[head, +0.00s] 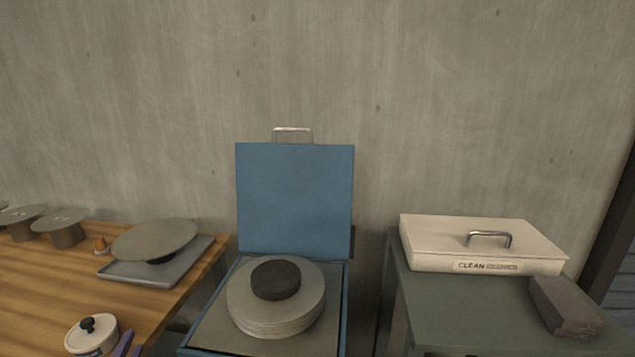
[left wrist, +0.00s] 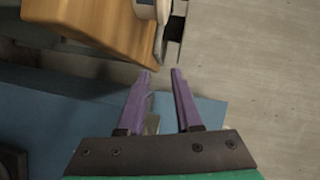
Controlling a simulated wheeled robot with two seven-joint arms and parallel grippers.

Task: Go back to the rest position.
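My left gripper (head: 131,343) shows only as purple fingertips at the bottom edge of the head view, just right of a small white lidded pot (head: 91,337). In the left wrist view the two purple fingers (left wrist: 161,72) stand apart with nothing held between them. Behind them lie the wooden table's edge (left wrist: 95,25), a blue surface (left wrist: 75,95) and grey floor. My right gripper is in neither view.
An open blue box (head: 295,195) holds a stack of round discs (head: 255,325) with a dark round block (head: 276,280) on top. A wooden table (head: 50,285) at left bears a wheel on a tray (head: 150,280). A green-grey cabinet (head: 450,300) at right bears a closed cream box (head: 440,245) and a dark brick (head: 565,305).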

